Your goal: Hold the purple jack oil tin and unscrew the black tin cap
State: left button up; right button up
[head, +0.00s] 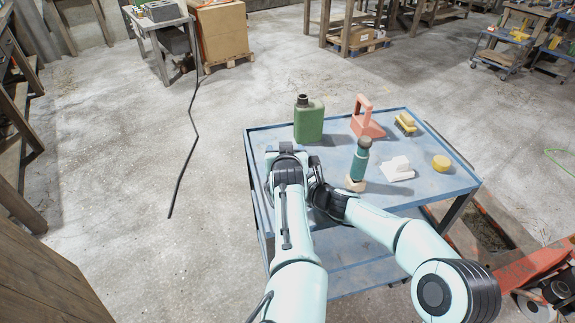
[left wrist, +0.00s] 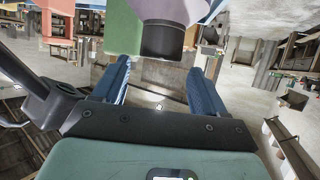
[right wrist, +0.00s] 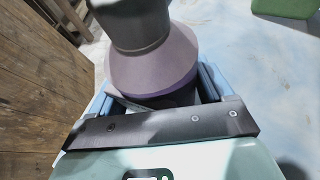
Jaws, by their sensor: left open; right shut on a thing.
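The purple jack oil tin (right wrist: 155,62) stands between the fingers of my right gripper (right wrist: 155,90), which is shut on its body. The tin has a sloping shoulder and a wide dark cap (right wrist: 132,22) on top. In the left wrist view the black tin cap (left wrist: 162,40) and part of the purple tin (left wrist: 172,10) show at the top. My left gripper (left wrist: 165,75) is open, with the cap in line between its fingertips; I cannot tell whether they touch it. In the head view my arms hide the tin.
The blue table (head: 440,188) holds a green canister (head: 309,121), a red handled object (head: 367,120), a yellow brush (head: 405,123), a teal bottle (head: 361,160), a white object (head: 398,168) and a yellow round piece (head: 441,163).

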pick_arm(q)
jog(key=shift+d+r, duration=0.15)
jog(key=shift+d, duration=0.25)
jog(key=shift+o, duration=0.3)
notch_tip(320, 180, down, 2)
jog(key=shift+s, duration=0.1)
jog(key=shift+c, duration=0.3)
jog(key=shift+o, duration=0.5)
jog(key=shift+f, duration=1)
